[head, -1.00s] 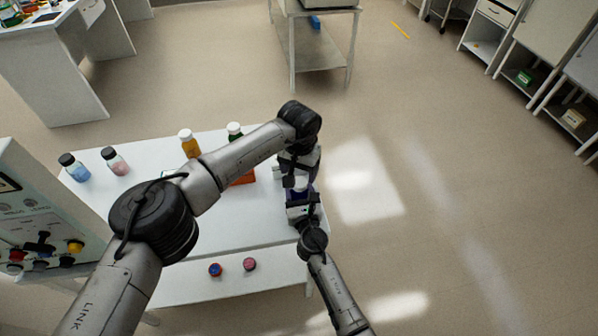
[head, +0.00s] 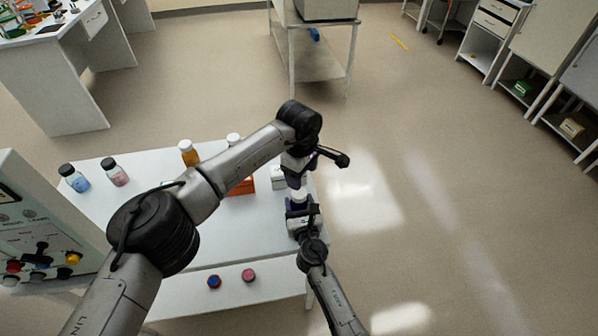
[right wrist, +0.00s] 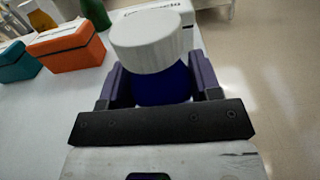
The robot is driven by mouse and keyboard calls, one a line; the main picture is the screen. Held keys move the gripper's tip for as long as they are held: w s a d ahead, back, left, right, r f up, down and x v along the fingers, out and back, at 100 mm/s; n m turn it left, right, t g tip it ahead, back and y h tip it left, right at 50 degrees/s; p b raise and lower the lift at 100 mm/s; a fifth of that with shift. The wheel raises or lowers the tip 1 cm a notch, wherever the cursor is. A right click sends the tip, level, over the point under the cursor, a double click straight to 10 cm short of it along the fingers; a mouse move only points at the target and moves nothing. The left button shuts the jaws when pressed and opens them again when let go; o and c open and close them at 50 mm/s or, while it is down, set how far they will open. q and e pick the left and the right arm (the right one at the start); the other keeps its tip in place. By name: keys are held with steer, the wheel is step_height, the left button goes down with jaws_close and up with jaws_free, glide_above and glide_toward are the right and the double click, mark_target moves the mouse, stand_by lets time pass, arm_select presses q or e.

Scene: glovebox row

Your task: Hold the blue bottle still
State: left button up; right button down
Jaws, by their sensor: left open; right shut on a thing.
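The blue bottle (right wrist: 160,88) is dark blue with a wide white cap and fills the middle of the right wrist view. It looks upright, and its lower part is hidden by my right gripper. My right gripper (right wrist: 152,84) is shut on the bottle, with a purple-padded finger on each side below the cap. In the head view the white cap (head: 299,196) shows just above my right gripper (head: 300,211), near the table's right edge. My left gripper (head: 296,181) is open and empty just above the cap, apart from it as far as I can tell.
The white table (head: 235,228) also holds an orange box (head: 242,187), an amber bottle (head: 188,152), a light blue bottle (head: 75,178) and a pink one (head: 115,172). A control panel (head: 45,240) stands at left. Two small round things lie near the front. Floor at right is clear.

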arm_select(q)
steer(key=n, duration=0.4)
steer(key=shift+r, duration=0.1)
steer(key=n, duration=0.4)
steer(key=shift+a, duration=0.1)
steer(key=n, duration=0.8)
steer(key=shift+a, duration=0.1)
steer(key=n, duration=0.7)
steer(key=shift+a+n+y, duration=0.1)
steer(key=shift+n+y, duration=0.2)
steer(key=shift+n, duration=0.1)
steer(key=n, duration=0.4)
steer(key=shift+s+n, duration=0.1)
steer(key=shift+n, duration=0.2)
steer(key=n, duration=0.3)
